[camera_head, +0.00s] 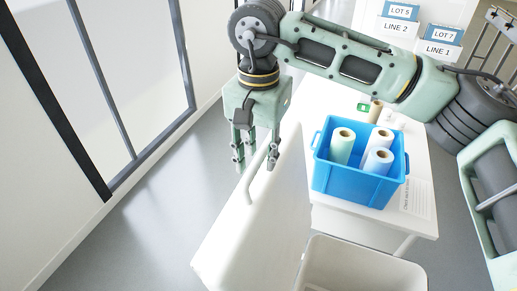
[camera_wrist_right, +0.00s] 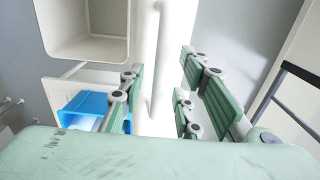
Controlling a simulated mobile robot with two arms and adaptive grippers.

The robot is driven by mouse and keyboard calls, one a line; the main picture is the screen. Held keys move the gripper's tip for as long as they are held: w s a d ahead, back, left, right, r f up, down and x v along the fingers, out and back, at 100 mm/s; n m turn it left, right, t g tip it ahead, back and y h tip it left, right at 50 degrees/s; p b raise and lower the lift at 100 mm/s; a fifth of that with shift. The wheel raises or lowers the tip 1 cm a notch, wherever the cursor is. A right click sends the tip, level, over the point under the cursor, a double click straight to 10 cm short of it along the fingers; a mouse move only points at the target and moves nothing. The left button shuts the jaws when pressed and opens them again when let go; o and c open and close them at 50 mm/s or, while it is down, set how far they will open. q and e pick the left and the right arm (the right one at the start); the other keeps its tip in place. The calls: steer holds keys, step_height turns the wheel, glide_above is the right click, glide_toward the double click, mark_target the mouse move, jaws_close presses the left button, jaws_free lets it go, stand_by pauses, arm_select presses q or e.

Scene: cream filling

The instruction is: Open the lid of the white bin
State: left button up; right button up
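The white bin (camera_head: 360,268) stands at the bottom of the head view, with its top open. It also shows at the upper left of the right wrist view (camera_wrist_right: 85,48). Its white lid (camera_head: 262,225) is raised and stands steeply tilted to the left of the opening. The lid's bar handle (camera_head: 257,172) is on its left face. My right gripper (camera_head: 255,158) points down over the handle. In the wrist view, its fingers are spread, with the handle (camera_wrist_right: 160,70) between them and visible gaps on both sides. My left gripper is out of view.
A blue crate (camera_head: 345,183) with several rolls stands on the white table (camera_head: 418,215) behind the bin. Line and lot signs (camera_head: 441,50) stand farther back. A glass-panelled wall (camera_head: 130,80) is at the left, with clear grey floor (camera_head: 130,245) before it.

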steer(key=shift+s, duration=0.15)
jaws_close()
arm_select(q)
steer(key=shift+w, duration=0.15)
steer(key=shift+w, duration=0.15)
